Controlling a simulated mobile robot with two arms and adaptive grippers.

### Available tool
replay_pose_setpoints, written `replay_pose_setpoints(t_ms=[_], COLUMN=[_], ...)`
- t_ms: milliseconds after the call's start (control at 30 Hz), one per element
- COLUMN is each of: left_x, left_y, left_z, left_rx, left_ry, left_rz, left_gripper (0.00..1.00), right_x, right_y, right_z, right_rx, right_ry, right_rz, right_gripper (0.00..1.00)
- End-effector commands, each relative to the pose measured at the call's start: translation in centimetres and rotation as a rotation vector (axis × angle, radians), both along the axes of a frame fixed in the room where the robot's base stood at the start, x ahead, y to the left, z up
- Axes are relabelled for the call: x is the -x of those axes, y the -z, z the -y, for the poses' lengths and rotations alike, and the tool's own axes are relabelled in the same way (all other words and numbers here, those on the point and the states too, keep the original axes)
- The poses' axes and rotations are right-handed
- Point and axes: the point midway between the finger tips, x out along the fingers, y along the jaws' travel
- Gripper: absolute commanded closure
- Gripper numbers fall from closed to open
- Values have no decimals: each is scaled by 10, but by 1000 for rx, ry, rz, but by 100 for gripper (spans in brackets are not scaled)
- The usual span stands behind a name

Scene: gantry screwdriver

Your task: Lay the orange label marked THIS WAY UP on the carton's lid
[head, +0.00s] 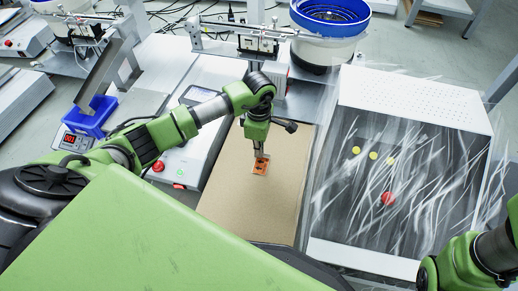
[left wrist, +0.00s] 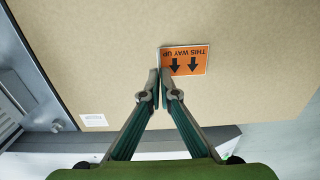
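The carton's lid (head: 235,205) is a flat brown surface in the middle of the head view; it also fills much of the left wrist view (left wrist: 95,45). The orange label (head: 260,167) is over the upper part of the lid. In the left wrist view the label (left wrist: 185,61) shows THIS WAY UP and two black arrows, upside down in the picture. My left gripper (head: 260,152) points down, its fingertips (left wrist: 161,78) nearly together at the label's edge, with the label between them. I cannot tell whether the label touches the lid. My right gripper is out of view.
A dark, scratched panel (head: 345,200) with yellow dots and a red button lies right of the carton. A blue-rimmed bowl (head: 330,15) stands behind. A device with a red button (head: 158,166) and a blue bin (head: 90,118) are at left. A small white sticker (left wrist: 94,120) is on the lid.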

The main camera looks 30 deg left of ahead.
Motion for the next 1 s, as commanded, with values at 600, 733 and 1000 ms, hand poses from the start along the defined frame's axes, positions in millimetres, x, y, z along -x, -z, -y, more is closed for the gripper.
replay_pose_setpoints(t_ms=[600, 733, 1000], left_x=[0, 0, -2], left_y=[2, 2, -9], left_z=[0, 0, 0], left_rx=[-1, -1, 0], left_ry=[0, 0, 0], left_rz=[0, 0, 4], left_gripper=[76, 76, 76], right_x=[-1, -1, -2], right_y=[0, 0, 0], right_z=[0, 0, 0], right_rx=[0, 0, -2], right_ry=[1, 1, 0], right_rz=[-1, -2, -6], right_gripper=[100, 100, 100])
